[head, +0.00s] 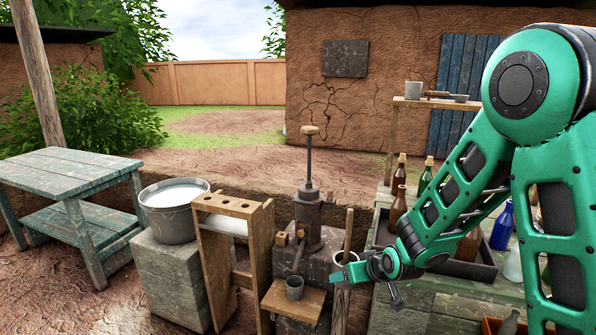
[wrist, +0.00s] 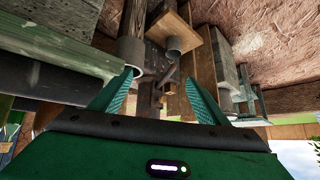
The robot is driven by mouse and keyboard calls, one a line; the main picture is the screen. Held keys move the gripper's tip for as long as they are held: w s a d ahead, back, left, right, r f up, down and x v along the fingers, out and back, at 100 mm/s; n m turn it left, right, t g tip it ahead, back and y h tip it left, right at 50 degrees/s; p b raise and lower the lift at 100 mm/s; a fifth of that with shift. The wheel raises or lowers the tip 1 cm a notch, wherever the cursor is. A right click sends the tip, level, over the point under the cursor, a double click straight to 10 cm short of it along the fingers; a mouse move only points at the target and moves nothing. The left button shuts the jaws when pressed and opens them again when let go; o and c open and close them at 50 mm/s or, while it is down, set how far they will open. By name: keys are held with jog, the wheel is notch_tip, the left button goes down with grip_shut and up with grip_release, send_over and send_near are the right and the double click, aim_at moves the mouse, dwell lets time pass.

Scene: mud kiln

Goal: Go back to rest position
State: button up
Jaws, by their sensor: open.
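My green arm comes in from the right in the head view and reaches down to the left. My gripper (head: 372,275) is low over the front edge of the green work table, near a pale-rimmed cup (head: 345,258) whose lower part is partly hidden. In the wrist view, which looks upside down, the two green fingers of my gripper (wrist: 160,88) stand wide apart. Nothing is held between them. A grey cylinder, apparently that cup (wrist: 131,50), shows beyond the left finger; I cannot tell if they touch.
A hand pump (head: 309,215) stands mid-view with a small grey cup (head: 295,288) on a wooden board. Left of it are a wooden rack (head: 230,206), a bucket (head: 172,222) on a block and a green table (head: 65,170). Bottles (head: 397,207) crowd a tray behind my forearm.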

jog(key=s+d+r+m+g+h, duration=0.2)
jog(key=s+d+r, duration=0.55)
jog(key=s, duration=0.25)
jog(key=s+d+r+m+g+h, duration=0.1)
jog(key=s+d+r, duration=0.65)
jog(key=s, duration=0.25)
jog(key=s+d+m+g, duration=0.2)
jog(key=s+d, duration=0.3)
jog(key=s, duration=0.4)
jog(key=s+d+f+m+g, duration=0.1)
jog(key=s+d+m+g, duration=0.2)
jog(key=s+d, duration=0.3)
jog(key=s+m, duration=0.1)
jog(key=s, duration=0.2)
jog(key=shift+f, duration=0.15)
jog(key=shift+a, duration=0.1)
jog(key=shift+w+f, duration=0.25)
jog(key=shift+w, duration=0.45)
